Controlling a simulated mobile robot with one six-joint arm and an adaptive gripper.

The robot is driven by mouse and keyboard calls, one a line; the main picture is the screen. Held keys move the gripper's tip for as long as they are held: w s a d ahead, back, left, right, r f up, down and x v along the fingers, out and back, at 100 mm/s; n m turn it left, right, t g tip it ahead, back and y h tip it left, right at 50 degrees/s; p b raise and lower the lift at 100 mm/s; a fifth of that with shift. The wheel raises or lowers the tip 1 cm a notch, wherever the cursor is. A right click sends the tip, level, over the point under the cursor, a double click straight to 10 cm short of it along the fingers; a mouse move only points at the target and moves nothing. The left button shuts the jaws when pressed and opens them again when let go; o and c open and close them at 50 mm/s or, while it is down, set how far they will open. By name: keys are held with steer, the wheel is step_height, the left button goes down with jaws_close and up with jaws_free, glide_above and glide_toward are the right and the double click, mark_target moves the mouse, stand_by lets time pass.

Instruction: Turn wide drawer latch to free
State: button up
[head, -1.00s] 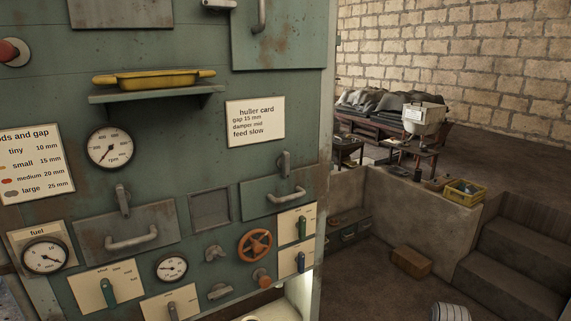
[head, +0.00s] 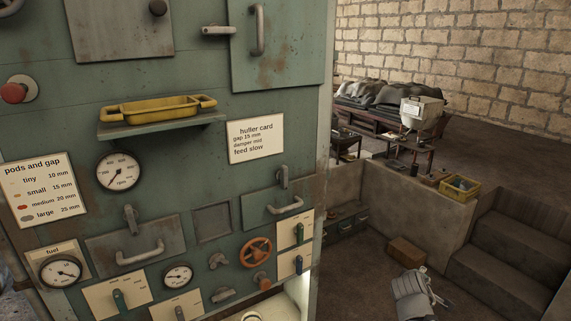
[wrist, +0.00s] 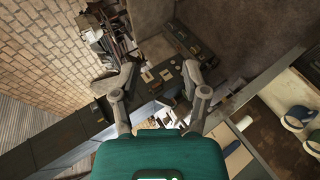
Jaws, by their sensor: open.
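On the green machine panel, the grey left drawer (head: 110,252) is the wider of two drawers. Its latch (head: 131,219) stands upright above its bar handle (head: 140,253). A narrower green drawer (head: 256,212) to the right has a similar upright latch (head: 283,177). In the wrist view my gripper (wrist: 160,88) has its two grey fingers spread apart, with nothing held between them. In the head view a pale grey part of my arm end (head: 412,292) shows at the lower right, well away from both latches. Neither latch is clearly identifiable in the wrist view.
An orange handwheel (head: 256,252), dial gauges and several small levers crowd the lower panel. A shelf (head: 160,126) with a yellow tray (head: 157,108) juts out above. Right of the machine are a low wall, a yellow crate (head: 460,187), a brown box (head: 406,251) and steps (head: 505,255).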

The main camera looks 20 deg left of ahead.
steer(key=w+a+r+n+t+y+p, duration=0.2)
steer(key=a+r+n+t+y+p, duration=0.1)
steer(key=a+r+n, duration=0.45)
steer(key=w+a+r+n+t+y+p, duration=0.25)
steer(key=a+r+n, duration=0.35)
steer(key=r, duration=0.3)
steer(key=s+a+r+n+g+y+p, duration=0.2)
steer(key=s+a+r+n+y+p, duration=0.1)
steer(key=a+n+y, duration=0.3)
steer(key=s+a+r+n+g+y+p, duration=0.3)
steer(key=s+a+r+n+y+p, duration=0.1)
steer(key=a+n, duration=0.7)
steer(key=s+n+y, duration=0.1)
steer(key=n+y, duration=0.1)
steer(key=n, duration=0.1)
steer(key=shift+a, duration=0.3)
steer(key=shift+a, duration=0.1)
